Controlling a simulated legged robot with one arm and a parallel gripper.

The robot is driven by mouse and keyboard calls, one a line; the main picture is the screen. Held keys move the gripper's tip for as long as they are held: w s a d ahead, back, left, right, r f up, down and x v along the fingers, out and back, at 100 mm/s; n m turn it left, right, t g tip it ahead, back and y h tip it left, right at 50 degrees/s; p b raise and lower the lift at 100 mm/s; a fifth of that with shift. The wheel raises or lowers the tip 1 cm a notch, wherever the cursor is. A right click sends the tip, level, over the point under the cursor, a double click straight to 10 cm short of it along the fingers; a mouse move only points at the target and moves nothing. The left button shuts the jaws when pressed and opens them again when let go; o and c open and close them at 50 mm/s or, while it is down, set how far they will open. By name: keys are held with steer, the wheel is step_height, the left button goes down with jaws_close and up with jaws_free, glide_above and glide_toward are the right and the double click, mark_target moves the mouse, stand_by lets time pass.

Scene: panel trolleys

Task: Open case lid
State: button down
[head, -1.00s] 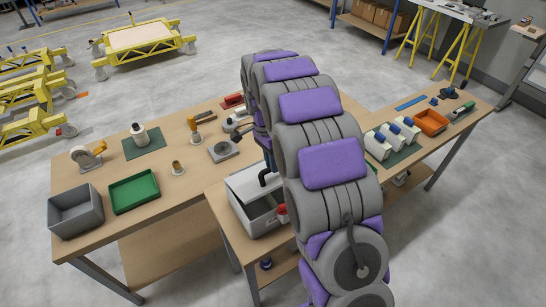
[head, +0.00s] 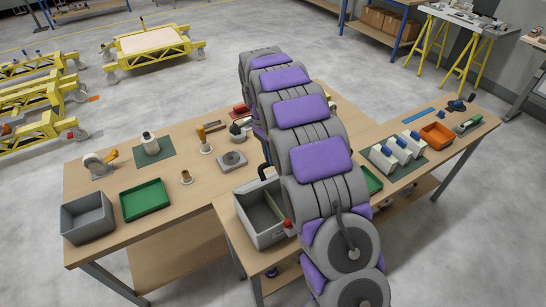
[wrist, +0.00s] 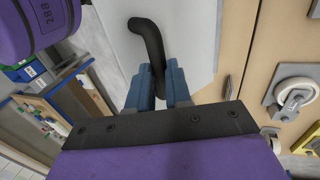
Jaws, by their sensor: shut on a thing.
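The grey-white case (head: 264,239) stands on the near bench, and its open, divided inside shows to the left of my arm. In the wrist view the pale lid (wrist: 193,25) fills the top middle, with a black bent handle (wrist: 148,38) on it. The blue fingers of my gripper (wrist: 160,88) are shut on that handle. In the head view the handle (head: 264,172) shows above the case's back edge. My arm hides most of the gripper, the lid and the case's right side there, so I cannot tell the lid's exact angle.
A green tray (head: 146,199) and a grey bin (head: 88,217) sit on the left bench.

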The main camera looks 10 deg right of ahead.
steer(key=shift+w+a+f, duration=0.1)
steer(key=shift+w+f, duration=0.05)
steer(key=shift+f, duration=0.2)
steer(key=c, duration=1.5)
jaws_free()
steer(key=o, duration=0.3)
steer(key=shift+w+f, duration=0.3)
steer(key=shift+w, duration=0.15)
steer(key=shift+o, duration=0.7)
steer(key=shift+a+r, duration=0.1)
steer(key=shift+r, duration=0.05)
steer(key=shift+s+r, duration=0.1)
steer(key=shift+r, duration=0.05)
steer(key=p+v, duration=1.2)
steer(key=v, duration=0.5)
steer(key=shift+w, duration=0.2)
steer(key=shift+r, duration=0.1)
